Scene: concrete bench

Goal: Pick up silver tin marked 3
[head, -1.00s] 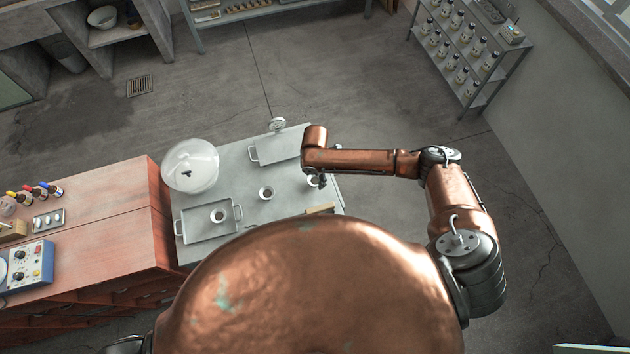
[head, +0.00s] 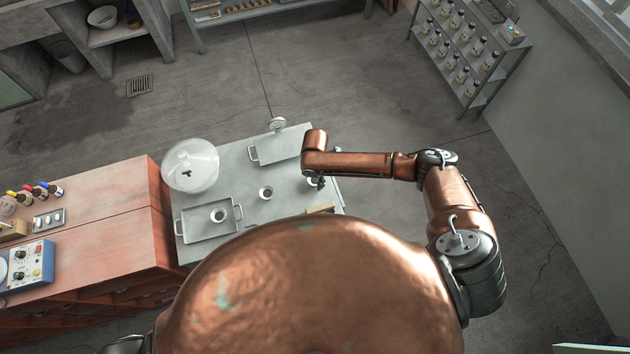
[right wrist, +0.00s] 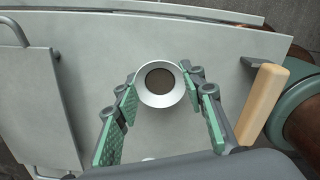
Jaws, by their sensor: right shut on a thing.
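My right gripper (head: 319,184) is at the right side of the grey metal table. The right wrist view shows its two green-padded fingers (right wrist: 158,80) closed against opposite sides of a round silver tin (right wrist: 160,101) with a dark round top. I cannot tell whether the tin touches the table. In the head view its rim (head: 311,182) shows partly behind the gripper. No number is readable on it. A similar tin (head: 267,193) stands mid-table, and another (head: 219,216) stands in the left tray (head: 190,235). My left gripper is not in view.
A second tray (head: 275,149) lies at the table's back. A clear round lidded vessel (head: 191,166) stands at the back left. A wooden bar (right wrist: 262,106) lies near the held tin. A red cabinet (head: 110,220) adjoins the table's left. Bare tabletop surrounds the middle tin.

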